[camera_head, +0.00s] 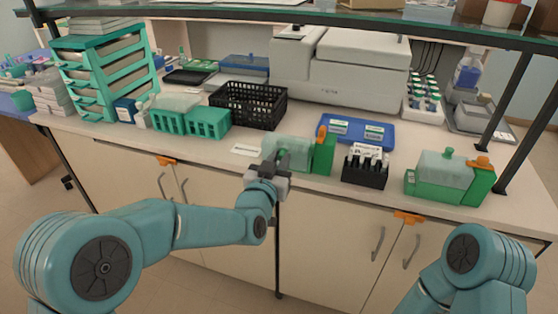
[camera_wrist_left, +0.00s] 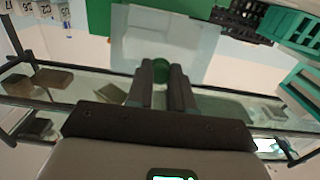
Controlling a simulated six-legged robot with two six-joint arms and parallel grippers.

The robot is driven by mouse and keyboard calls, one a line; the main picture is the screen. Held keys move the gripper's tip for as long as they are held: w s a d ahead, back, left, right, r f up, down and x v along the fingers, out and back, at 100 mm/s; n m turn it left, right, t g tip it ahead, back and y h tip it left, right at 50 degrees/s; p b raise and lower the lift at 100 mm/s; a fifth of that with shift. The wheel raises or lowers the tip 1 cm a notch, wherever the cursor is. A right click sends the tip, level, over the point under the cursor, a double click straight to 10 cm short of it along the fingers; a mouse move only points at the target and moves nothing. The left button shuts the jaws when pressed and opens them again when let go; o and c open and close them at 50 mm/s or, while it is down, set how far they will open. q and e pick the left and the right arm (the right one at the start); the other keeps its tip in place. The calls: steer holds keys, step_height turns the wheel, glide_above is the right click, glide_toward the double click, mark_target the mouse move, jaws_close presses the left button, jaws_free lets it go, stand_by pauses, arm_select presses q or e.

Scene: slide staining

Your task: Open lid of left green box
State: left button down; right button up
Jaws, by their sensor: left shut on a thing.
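The left green box (camera_head: 324,152) stands near the front edge of the bench, with an orange clip (camera_head: 322,132) on its right end part. Its translucent lid (camera_head: 300,150) has a green knob (camera_wrist_left: 161,70). My left gripper (camera_head: 280,163) reaches in from the front; in the wrist view its fingers (camera_wrist_left: 163,85) are shut on the knob. The lid (camera_wrist_left: 165,42) faces the wrist camera. It looks tilted, but I cannot tell its exact angle. The gripper hides part of the lid and box front. My right gripper is out of view.
A black slide holder (camera_head: 364,172) and a blue tray (camera_head: 358,133) are right of the box. A second green box (camera_head: 437,188) stands farther right. Teal racks (camera_head: 208,124) and a black basket (camera_head: 247,104) are on the left. A glass shelf (camera_head: 380,22) spans above.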

arm_select(q)
steer(key=r+g+p, duration=0.1)
steer(key=p, duration=0.1)
steer(key=w+r+p, duration=0.1)
steer(key=p, duration=0.1)
steer(key=shift+d+r+g+y, duration=0.1)
steer(key=shift+d+g+y, duration=0.05)
steer(key=shift+g+y, duration=0.2)
steer(key=shift+w+g+p, duration=0.1)
steer(key=shift+g+p, duration=0.25)
steer(key=shift+p, duration=0.1)
steer(key=shift+f, duration=0.2)
steer(key=c, duration=1)
jaws_free()
steer(key=b+v, duration=0.2)
steer(key=v, duration=1.4)
steer(key=shift+b, duration=0.3)
steer(key=shift+s, duration=0.2)
